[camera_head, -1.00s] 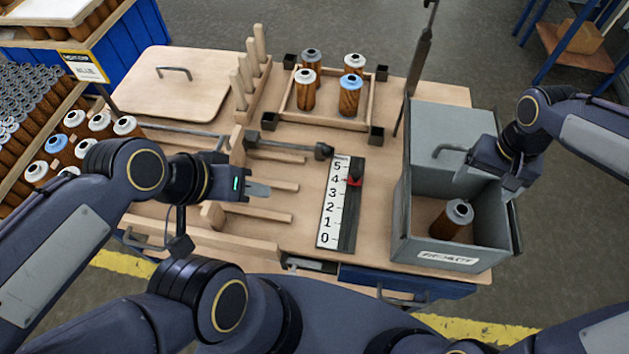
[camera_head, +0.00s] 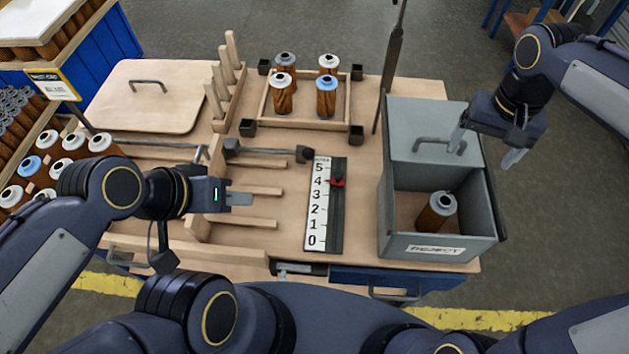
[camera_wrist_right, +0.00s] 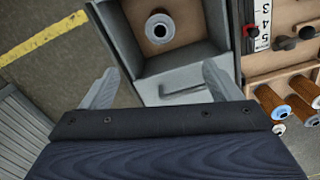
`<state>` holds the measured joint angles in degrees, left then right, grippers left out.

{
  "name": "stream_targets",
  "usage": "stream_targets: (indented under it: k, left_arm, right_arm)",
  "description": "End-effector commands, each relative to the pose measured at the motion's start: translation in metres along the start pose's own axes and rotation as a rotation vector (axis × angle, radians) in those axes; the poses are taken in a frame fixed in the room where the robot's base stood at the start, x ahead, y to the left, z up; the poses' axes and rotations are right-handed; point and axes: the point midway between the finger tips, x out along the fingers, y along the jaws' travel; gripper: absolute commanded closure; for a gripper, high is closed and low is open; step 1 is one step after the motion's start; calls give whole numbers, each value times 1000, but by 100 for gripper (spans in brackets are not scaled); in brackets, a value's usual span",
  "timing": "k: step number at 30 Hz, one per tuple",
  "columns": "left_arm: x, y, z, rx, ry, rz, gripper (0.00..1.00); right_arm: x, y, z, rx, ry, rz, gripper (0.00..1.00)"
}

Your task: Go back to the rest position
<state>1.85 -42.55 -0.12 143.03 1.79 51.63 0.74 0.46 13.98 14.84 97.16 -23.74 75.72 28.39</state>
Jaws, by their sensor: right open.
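My right gripper (camera_head: 486,150) is open and empty, above the right side of the grey reject box; its two spread fingers also show in the right wrist view (camera_wrist_right: 160,88). The grey box (camera_head: 432,243) has a lid with a handle over its back part. One brown cartridge with a grey top (camera_head: 437,212) stands tilted inside it, also seen in the right wrist view (camera_wrist_right: 160,29). My left gripper (camera_head: 240,198) is over the left part of the table, beside the wooden slats. Its fingers look close together, but I cannot tell whether they are shut.
Several cartridges (camera_head: 327,98) stand in a wooden frame (camera_head: 305,122) at the back. A number scale (camera_head: 320,205) with a red pointer lies mid-table. A dark upright rod (camera_head: 388,70) rises behind the box. A wooden lid (camera_head: 145,95) lies at the back left. Floor is free on the right.

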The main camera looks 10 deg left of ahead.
Motion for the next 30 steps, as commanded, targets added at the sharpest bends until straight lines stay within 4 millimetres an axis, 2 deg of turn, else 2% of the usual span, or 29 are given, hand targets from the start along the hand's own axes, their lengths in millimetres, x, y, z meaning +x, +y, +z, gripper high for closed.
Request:
stream_targets:
  k: [8,11,14,17,21,24,27,30]
  left_arm:
    - [0,0,0,0,0,0,64]
    - [0,0,0,0,0,0,64]
    - [0,0,0,0,0,0,64]
    - [0,0,0,0,0,0,64]
    - [0,0,0,0,0,0,64]
    - [0,0,0,0,0,0,64]
    - [0,0,0,0,0,0,64]
    - [0,0,0,0,0,0,64]
  right_arm:
    - [0,0,0,0,1,-1,16]
    - [-4,4,9,-1,14,-12,16]
    - [-11,14,31,-3,52,-47,16]
    - [-16,26,66,-6,113,-107,16]
    - [-13,35,118,0,222,-210,16]
    - [-4,35,148,9,301,-280,16]
    - [4,32,168,18,371,-336,16]
    - [11,28,181,23,419,-373,16]
